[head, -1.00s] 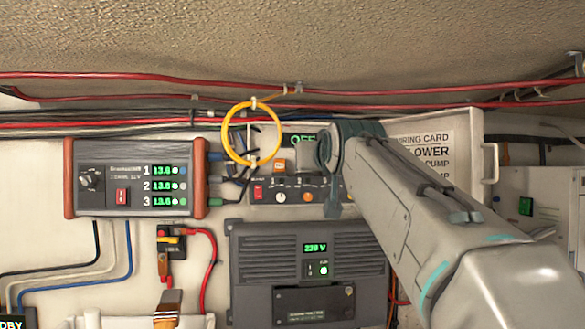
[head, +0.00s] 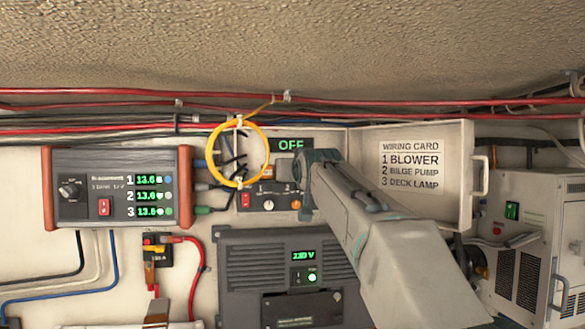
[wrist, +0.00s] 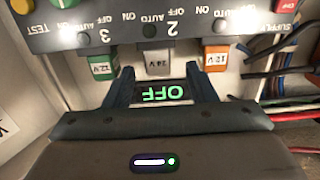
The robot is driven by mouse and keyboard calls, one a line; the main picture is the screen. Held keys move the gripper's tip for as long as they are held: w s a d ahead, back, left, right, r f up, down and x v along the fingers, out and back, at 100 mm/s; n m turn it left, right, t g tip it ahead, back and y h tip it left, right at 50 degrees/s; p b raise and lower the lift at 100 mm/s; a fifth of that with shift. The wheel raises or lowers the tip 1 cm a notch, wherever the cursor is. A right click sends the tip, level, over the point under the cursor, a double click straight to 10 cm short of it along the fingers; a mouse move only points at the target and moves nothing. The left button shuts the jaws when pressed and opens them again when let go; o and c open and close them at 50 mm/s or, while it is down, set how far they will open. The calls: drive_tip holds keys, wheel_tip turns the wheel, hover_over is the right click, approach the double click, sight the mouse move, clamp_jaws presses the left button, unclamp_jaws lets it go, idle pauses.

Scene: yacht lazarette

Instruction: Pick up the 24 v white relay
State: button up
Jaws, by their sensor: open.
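The white relay (wrist: 158,65), marked 24 V, sits in the middle below the switch panel in the wrist view, where lettering appears upside down. A green relay (wrist: 101,68) is to its left and an orange relay (wrist: 215,60) to its right. My gripper (wrist: 158,74) is open and empty, one finger on each side of the white relay's near end. In the head view the orange relay (head: 267,172) shows beside my arm, which hides the white and green ones.
The switch panel (wrist: 160,25) is directly beyond the relays. A lit OFF display (wrist: 163,93) lies between my fingers. Loose wires (wrist: 280,85) run at the right. A yellow cable loop (head: 263,165) hangs before the open box, beside the wiring-card door (head: 465,180).

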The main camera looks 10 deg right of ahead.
sight(294, 183)
drive_tip(key=shift+w+p, duration=0.55)
drive_tip(key=shift+w, duration=0.95)
drive_tip(key=shift+s+d, duration=0.1)
drive_tip(key=c, duration=1.1)
drive_tip(key=shift+o, duration=0.2)
